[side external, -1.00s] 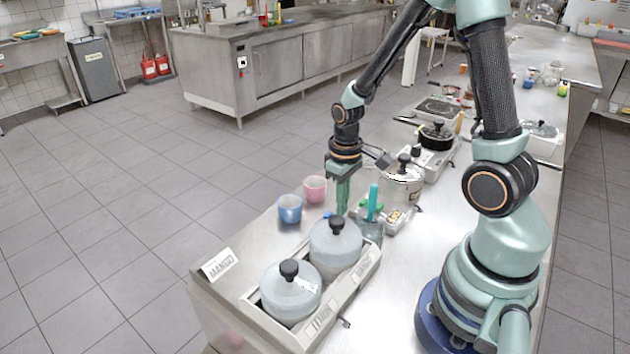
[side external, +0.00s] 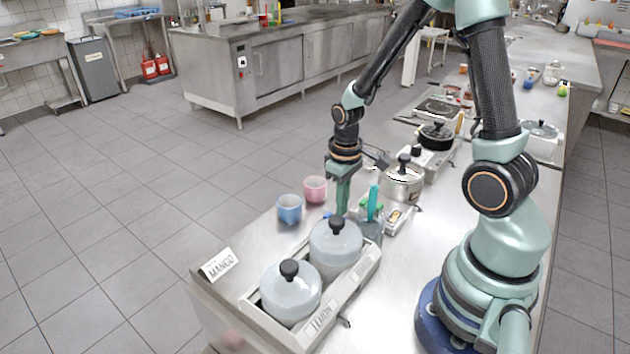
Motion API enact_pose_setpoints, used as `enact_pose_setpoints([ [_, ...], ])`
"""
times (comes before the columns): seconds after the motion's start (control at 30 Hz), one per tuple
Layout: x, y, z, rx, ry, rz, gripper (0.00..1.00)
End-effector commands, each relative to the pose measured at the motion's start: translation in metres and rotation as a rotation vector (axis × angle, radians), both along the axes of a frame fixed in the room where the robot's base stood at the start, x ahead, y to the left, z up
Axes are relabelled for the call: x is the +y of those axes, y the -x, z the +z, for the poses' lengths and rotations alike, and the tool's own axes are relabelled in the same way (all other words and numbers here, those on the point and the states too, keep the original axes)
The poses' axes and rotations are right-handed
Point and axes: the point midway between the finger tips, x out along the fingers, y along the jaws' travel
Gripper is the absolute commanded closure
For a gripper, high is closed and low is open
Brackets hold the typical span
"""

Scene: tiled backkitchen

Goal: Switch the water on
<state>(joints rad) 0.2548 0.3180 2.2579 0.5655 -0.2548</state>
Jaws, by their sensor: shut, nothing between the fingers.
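My gripper (side external: 342,205) is shut and empty, pointing straight down over the steel counter (side external: 262,238), just behind the right of two grey lidded containers. That right container (side external: 337,245) and the left one (side external: 291,297) stand in a metal tray (side external: 352,293). A small blue part (side external: 327,216) shows close to the left of the fingertips; I cannot tell what it is or whether they touch. A small dark knob or lever (side external: 345,322) sticks out of the tray's near side. I cannot tell which part is the water switch. The right container's lid hides the counter beneath the fingertips.
A pink cup (side external: 315,189) and a blue cup (side external: 289,209) stand left of my gripper. A holder with a teal item (side external: 373,203) and a steel pot (side external: 402,185) stand to its right. A MANGO sign (side external: 219,265) stands at the counter's left edge.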

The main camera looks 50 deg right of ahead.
Motion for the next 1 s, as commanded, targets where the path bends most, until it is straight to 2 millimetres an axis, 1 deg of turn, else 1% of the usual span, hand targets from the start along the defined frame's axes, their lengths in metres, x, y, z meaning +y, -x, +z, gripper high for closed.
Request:
enact_pose_setpoints([
  [1.0, 0.000, 0.000, -0.014, 0.001, 0.000, 0.000, 1.00],
])
